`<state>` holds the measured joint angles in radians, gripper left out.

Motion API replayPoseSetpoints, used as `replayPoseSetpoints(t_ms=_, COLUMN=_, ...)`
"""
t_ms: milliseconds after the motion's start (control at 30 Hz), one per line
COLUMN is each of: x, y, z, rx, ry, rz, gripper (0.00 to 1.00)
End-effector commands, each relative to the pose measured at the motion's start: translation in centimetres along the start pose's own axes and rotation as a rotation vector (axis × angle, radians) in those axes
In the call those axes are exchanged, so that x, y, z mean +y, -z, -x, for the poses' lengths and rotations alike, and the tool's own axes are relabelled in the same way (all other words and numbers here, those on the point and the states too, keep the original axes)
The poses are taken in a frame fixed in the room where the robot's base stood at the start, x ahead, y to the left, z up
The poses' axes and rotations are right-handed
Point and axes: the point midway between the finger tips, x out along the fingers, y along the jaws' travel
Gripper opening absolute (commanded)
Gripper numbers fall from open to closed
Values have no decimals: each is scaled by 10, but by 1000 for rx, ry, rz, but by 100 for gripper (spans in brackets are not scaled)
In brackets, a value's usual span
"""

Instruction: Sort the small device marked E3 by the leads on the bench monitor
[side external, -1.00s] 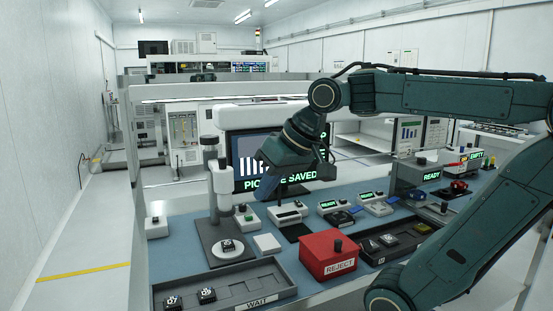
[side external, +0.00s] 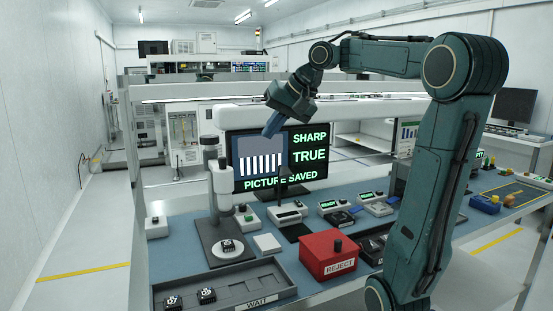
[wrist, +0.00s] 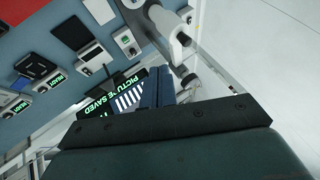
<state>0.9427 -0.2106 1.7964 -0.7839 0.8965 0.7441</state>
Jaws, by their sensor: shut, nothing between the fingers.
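The bench monitor (side external: 308,172) reads SHARP, TRUE and PICTURE SAVED beside a picture of several straight, parallel white leads. It also shows in the wrist view (wrist: 97,110), partly behind my gripper. A small dark device (side external: 228,245) with a white mark sits on the round stage of the microscope (side external: 222,195); its mark is too small to read surely. My gripper (side external: 271,130) is shut and empty, raised in front of the monitor's upper part and well clear of the bench. Its blue fingers also show in the wrist view (wrist: 165,86).
The grey WAIT tray (side external: 222,300) holds two dark devices at its left end. A red REJECT box (side external: 326,254) stands right of it, with another dark tray behind my arm. Small button boxes and READY units line the bench. A white pad (side external: 267,243) lies beside the microscope.

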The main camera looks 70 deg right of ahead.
Motion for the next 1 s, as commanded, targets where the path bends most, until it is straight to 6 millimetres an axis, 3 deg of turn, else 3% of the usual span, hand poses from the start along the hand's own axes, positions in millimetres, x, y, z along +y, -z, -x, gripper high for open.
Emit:
replayPoseSetpoints(t_ms=633, x=4, y=6, z=-1, rx=5, ry=0, rz=-20, gripper=0)
replayPoseSetpoints(t_ms=1000, x=4, y=6, z=-27, rx=3, ry=1, rz=-19, gripper=0)
